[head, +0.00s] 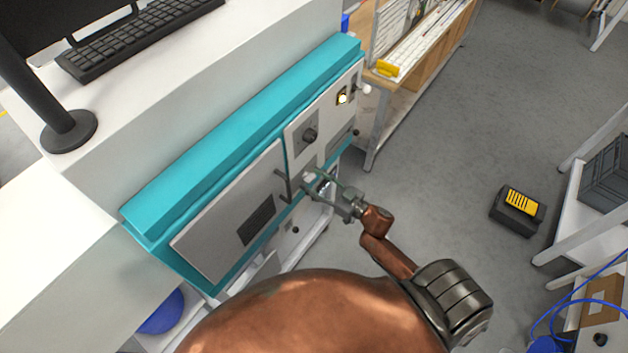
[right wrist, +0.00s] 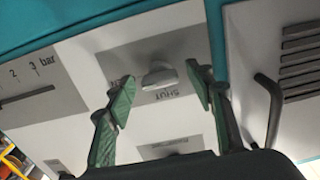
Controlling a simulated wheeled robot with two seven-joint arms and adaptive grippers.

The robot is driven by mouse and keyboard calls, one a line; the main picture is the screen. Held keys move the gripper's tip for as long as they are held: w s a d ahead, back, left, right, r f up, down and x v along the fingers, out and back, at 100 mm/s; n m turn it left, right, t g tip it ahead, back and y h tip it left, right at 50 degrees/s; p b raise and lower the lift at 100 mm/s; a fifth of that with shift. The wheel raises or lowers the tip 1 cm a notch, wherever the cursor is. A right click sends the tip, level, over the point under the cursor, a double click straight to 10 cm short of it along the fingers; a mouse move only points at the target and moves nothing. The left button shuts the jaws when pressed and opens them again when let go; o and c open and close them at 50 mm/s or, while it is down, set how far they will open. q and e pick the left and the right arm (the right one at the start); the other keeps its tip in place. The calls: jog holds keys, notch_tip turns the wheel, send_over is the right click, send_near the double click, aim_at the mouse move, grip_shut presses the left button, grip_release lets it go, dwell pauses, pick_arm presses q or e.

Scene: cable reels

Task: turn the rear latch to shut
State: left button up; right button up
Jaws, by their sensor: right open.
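The rear latch (right wrist: 160,74) is a small silver knob on a grey plate, with the word SHUT printed beside it in the right wrist view. In the head view it is a pale spot (head: 309,177) on the front of the teal and white cabinet (head: 230,140), partly hidden by my fingers. My right gripper (head: 314,183) is open in front of it. In the right wrist view its green-padded fingertips (right wrist: 160,89) stand on either side of the latch, with gaps on both sides. I cannot tell how deep they reach around it. My left gripper is not in view.
A grey door (head: 220,225) with a dark bar handle (head: 283,186) sits left of the latch. A wooden workbench (head: 410,78) stands beyond; the floor to the right is mostly open.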

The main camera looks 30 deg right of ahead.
jog(key=shift+c, duration=0.6)
jog(key=c, duration=1)
jog(key=shift+c, duration=0.2)
jog(key=shift+n, duration=0.4)
jog(key=n, duration=0.6)
jog(key=shift+n, duration=0.3)
jog(key=n+b, duration=0.3)
jog(key=n, duration=0.7)
jog(key=shift+n+b, duration=0.3)
jog(key=shift+b, duration=0.05)
